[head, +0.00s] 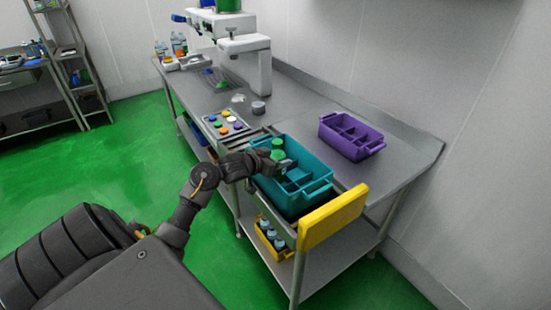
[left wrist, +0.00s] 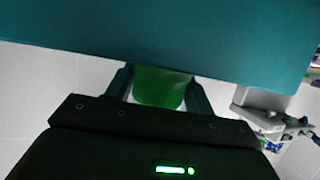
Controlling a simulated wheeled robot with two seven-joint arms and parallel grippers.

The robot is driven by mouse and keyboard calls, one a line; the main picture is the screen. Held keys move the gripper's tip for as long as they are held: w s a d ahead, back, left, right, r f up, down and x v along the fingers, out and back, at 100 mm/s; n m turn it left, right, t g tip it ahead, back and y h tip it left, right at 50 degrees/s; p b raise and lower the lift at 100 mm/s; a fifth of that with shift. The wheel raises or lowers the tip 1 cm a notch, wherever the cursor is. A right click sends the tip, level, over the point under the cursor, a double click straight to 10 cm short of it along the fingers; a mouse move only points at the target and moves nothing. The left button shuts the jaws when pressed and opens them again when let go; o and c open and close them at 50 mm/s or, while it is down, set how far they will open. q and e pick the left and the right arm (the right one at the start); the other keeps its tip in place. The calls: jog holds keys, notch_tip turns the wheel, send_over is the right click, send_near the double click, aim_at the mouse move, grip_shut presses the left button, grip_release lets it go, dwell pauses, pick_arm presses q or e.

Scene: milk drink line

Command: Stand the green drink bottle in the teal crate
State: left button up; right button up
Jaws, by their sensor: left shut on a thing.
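The teal crate (head: 318,186) stands on the near end of the metal bench, with dividers visible inside it. My left gripper (head: 279,163) reaches over the crate's left part and is shut on the green drink bottle (head: 277,148). The bottle's green top shows above the gripper; its lower part is hidden by the gripper and crate. In the left wrist view the green bottle (left wrist: 160,87) sits between the two fingers, and a teal crate wall (left wrist: 170,35) fills the top. I cannot tell whether the bottle touches the crate floor. My right gripper is not in view.
A purple divided crate (head: 350,136) stands behind the teal one. A yellow block (head: 333,216) is at the bench's near end. A tray of coloured caps (head: 225,124) lies left of the crate. A machine (head: 245,60) stands farther back. Bottles in a yellow crate (head: 272,238) sit below.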

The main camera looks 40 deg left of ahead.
pick_arm(q)
jog(key=shift+f, duration=0.6)
jog(key=o, duration=1.4)
jog(key=shift+o, duration=0.2)
jog(key=shift+r, duration=0.1)
jog(key=shift+r, duration=0.35)
jog(key=shift+s+r, duration=0.2)
jog(key=shift+r, duration=0.1)
jog(key=v, duration=1.1)
jog(key=shift+s, duration=0.25)
